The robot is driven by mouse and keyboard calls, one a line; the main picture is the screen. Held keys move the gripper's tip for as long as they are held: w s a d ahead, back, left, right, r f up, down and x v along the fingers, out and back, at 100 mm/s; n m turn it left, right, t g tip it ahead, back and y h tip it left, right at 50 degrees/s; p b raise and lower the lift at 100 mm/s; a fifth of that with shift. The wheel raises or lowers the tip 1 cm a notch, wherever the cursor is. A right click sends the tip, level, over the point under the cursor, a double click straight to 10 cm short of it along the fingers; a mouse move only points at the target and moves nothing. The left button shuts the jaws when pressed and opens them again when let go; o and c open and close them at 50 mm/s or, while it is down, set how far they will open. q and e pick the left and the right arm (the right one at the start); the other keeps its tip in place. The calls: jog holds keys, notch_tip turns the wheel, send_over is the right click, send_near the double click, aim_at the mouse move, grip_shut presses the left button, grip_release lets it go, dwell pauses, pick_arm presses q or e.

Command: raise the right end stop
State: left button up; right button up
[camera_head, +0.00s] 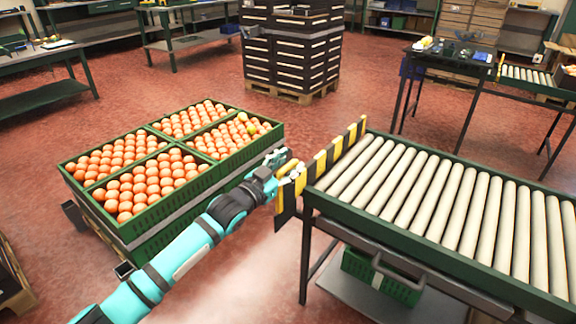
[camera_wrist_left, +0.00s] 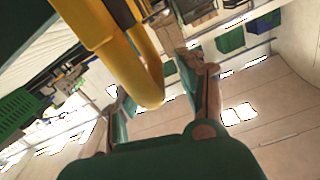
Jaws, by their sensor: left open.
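A yellow-and-black striped end stop (camera_head: 321,163) stands across the left end of the near roller conveyor (camera_head: 440,190). A yellow curved bar (camera_wrist_left: 148,75), seemingly the end stop's handle, shows close up in the left wrist view. My left gripper (camera_head: 292,170) is at the outer side of the end stop, near its middle. In the left wrist view my left gripper (camera_wrist_left: 160,95) is open, with its fingers apart and the yellow bar's curved end between them in the picture. I cannot tell whether they touch. The stop's lower part is partly hidden behind my gripper. My right gripper is not in view.
Green crates (camera_head: 226,168) full of oranges stand left of the conveyor, close to my left arm. A green crate (camera_head: 385,276) sits on the shelf under the conveyor. A black crate stack (camera_head: 291,60) stands behind. Another roller table (camera_head: 528,76) is at the back right.

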pick_arm(q)
jog(key=shift+f, duration=0.15)
jog(key=shift+s+a, duration=0.25)
jog(key=shift+s, duration=0.1)
jog(key=v, duration=1.1)
